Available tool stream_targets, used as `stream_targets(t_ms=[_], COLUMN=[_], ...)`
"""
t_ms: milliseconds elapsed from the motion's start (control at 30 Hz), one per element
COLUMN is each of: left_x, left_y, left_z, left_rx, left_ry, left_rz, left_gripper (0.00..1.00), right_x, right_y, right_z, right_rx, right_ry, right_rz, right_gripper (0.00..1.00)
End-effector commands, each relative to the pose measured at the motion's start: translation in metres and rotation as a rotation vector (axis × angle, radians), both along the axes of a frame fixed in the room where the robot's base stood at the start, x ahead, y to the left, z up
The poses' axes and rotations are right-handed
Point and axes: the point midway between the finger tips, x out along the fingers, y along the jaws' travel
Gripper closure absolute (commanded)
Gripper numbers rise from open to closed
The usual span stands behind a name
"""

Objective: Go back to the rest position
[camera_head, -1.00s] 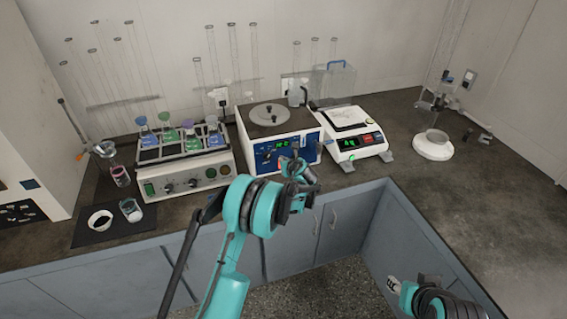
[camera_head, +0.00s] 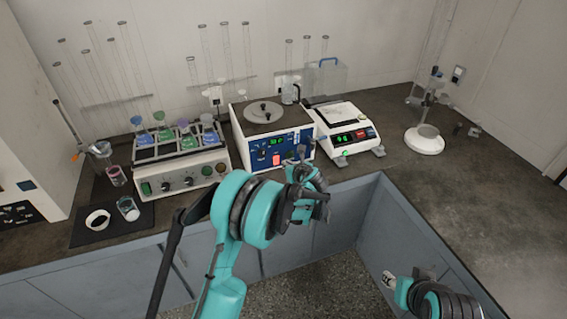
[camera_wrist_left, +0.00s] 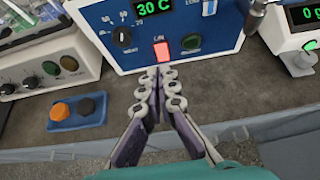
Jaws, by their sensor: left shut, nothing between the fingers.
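My left gripper (camera_head: 301,152) is in front of the lower right of a white device with a blue panel (camera_head: 262,158), its arm coming in from the left. In the left wrist view its two fingers (camera_wrist_left: 160,74) are together, with nothing between them. The tips are just below the lit red switch (camera_wrist_left: 162,46) in the picture; I cannot tell the gap exactly. My right arm (camera_head: 440,300) is at the lower right. A pale part of it (camera_head: 388,279) shows at its end, too small to read its fingers.
A white balance (camera_head: 342,140) stands right of the device, and a shaker with flasks (camera_head: 180,180) stands left. A small blue tray (camera_wrist_left: 78,124) with orange and black pieces lies near the counter's front edge. The right counter (camera_head: 480,200) is largely clear.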

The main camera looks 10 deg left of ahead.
Motion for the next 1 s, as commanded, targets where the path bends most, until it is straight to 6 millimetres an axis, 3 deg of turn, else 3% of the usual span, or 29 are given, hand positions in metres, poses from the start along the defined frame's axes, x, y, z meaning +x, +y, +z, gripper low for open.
stream_targets(t_ms=[767, 867, 1000], left_x=[-0.014, -0.029, -0.072], left_y=[-0.003, 0.002, 0.014], left_z=[0.015, 0.032, 0.065], left_rx=[-0.040, -0.154, -0.431], left_ry=[-0.012, -0.050, -0.140], left_rz=[0.021, 0.085, 0.252], left_gripper=[1.00, 1.00, 1.00], right_x=[0.000, 0.000, 0.000], right_y=[0.000, 0.000, 0.000], right_z=[0.002, 0.000, -0.004], right_rx=[0.000, 0.000, 0.000], right_ry=[0.000, 0.000, 0.000], right_rz=[0.000, 0.000, 0.000], right_gripper=[0.60, 0.60, 0.60])
